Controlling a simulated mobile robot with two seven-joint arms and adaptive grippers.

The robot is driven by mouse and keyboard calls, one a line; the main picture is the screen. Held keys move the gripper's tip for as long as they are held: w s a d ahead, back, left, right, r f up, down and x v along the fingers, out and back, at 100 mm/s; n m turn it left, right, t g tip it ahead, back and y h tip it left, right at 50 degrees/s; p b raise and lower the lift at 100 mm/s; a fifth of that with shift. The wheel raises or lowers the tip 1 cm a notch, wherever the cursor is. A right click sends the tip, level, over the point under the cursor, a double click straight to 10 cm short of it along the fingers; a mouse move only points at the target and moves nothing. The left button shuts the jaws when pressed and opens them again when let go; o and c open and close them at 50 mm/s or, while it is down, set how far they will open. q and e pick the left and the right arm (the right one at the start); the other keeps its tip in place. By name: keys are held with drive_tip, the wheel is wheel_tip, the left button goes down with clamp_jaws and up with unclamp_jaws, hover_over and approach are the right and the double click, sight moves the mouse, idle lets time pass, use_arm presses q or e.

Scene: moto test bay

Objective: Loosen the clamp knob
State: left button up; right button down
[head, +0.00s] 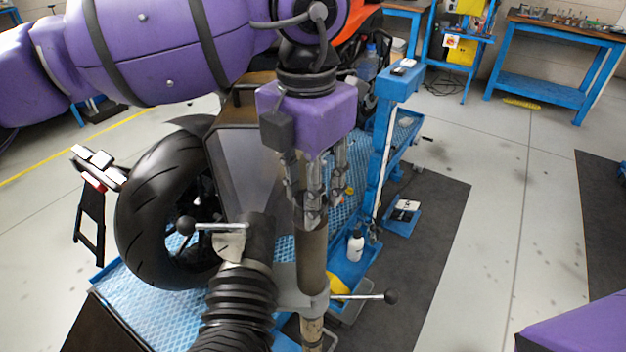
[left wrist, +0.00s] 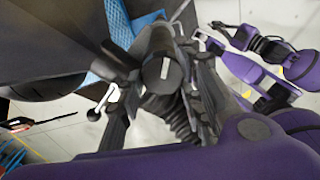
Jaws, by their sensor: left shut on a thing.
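The clamp knob (left wrist: 163,76) is a dark round knob with a white line on its face. In the left wrist view it sits between the fingers of my left gripper (left wrist: 166,80), which is shut on it. In the head view my left gripper (head: 314,200) points down, its metal fingers around the top of a dark upright post (head: 312,255); the knob is largely hidden by the fingers there. In the left wrist view my right arm shows at upper right, with what looks like its gripper (left wrist: 213,34), too small to read.
A motorcycle's rear wheel (head: 160,205) stands on a blue lift beside the post. A ball-ended lever (head: 372,296) sticks out low on the post. A ribbed black hose (head: 240,305) is close in front. A white bottle (head: 355,245) stands to the right. Open floor lies right.

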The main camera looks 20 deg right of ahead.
use_arm(q)
drive_tip(key=shift+w+a+r+n+p, duration=0.1)
drive_tip(key=shift+w+r+n+p, duration=0.1)
drive_tip(key=shift+r+n+p, duration=0.3)
drive_tip(key=shift+f+n, duration=0.25)
drive_tip(key=shift+n, duration=0.35)
use_arm(e)
drive_tip(key=shift+w+a+r, duration=0.3)
drive_tip(key=shift+a+r, duration=0.2)
drive_tip(key=shift+r, duration=0.3)
drive_tip(key=shift+s+d+f, duration=0.1)
drive_tip(key=shift+s+f, duration=0.05)
use_arm(q)
drive_tip(key=o, duration=0.9)
drive_tip(key=shift+o, duration=0.8)
drive_tip(key=shift+a+f, duration=0.1)
drive_tip(key=shift+f, duration=0.1)
wheel_tip(320, 180, up, 12)
